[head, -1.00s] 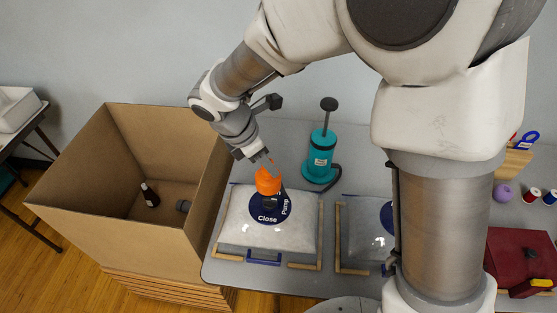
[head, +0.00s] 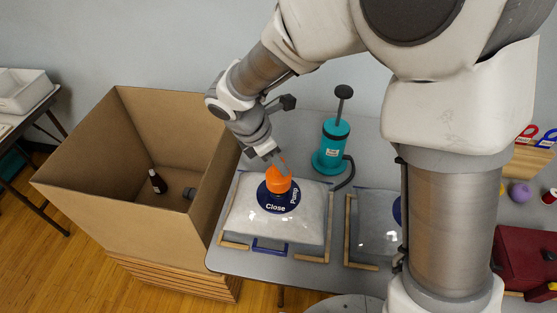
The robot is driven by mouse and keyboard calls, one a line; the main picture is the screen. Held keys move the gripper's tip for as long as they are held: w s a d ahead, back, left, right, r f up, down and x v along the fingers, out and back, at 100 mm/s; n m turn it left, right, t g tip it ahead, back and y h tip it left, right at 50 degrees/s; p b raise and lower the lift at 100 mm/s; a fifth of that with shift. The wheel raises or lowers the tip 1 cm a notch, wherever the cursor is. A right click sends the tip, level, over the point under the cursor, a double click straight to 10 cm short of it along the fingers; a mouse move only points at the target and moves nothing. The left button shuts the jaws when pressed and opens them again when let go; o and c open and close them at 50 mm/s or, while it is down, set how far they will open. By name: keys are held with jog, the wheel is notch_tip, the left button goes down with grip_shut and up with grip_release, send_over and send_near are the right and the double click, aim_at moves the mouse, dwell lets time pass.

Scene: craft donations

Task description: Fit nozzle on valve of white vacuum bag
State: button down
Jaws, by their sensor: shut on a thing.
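A white vacuum bag (head: 312,222) lies puffed up on the grey table, with a round dark blue label (head: 277,208) reading "Close" and "Pump". My gripper (head: 277,163) is shut on an orange nozzle (head: 278,181) and holds it upright over the far part of the label. The nozzle hides the valve. I cannot tell whether the nozzle touches or sits on it. A teal hand pump (head: 332,146) with a black handle stands behind and to the right of the bag. A dark hose shows at its base.
Wooden strips and a blue clip (head: 269,248) surround the bag. A second, flatter bag (head: 374,235) lies to the right, partly behind my arm. A tall cardboard box (head: 125,220) holding a dark bottle (head: 158,182) stands left. A dark red case (head: 526,258) is far right.

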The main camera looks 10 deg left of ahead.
aim_at(278, 173)
jog(key=shift+f+b, duration=1.45)
jog(key=shift+f, duration=0.65)
jog(key=c, duration=0.5)
grip_release()
jog(key=shift+r, duration=0.1)
jog(key=p+v, duration=0.3)
jog(key=v, duration=1.4)
jog(key=s+d+r+m+y, duration=0.1)
jog(key=d+r+m, duration=0.2)
jog(key=d+m, duration=0.4)
jog(key=s+d+r+m+y, duration=0.1)
jog(key=d+r+m, duration=0.25)
jog(key=d, duration=0.55)
jog(key=s+d+m+t, duration=0.1)
jog(key=s+d+m, duration=0.1)
jog(key=d+m, duration=0.2)
jog(key=s+d+m+t+y, duration=0.1)
jog(key=s+d+m, duration=0.2)
jog(key=m, duration=0.2)
jog(key=s+d+f+m, duration=0.1)
jog(key=s+d+m, duration=0.1)
jog(key=d+m, duration=0.2)
jog(key=shift+s+d+m+t+y, duration=0.3)
jog(key=shift+d+m+t+y, duration=0.1)
jog(key=shift+m, duration=0.45)
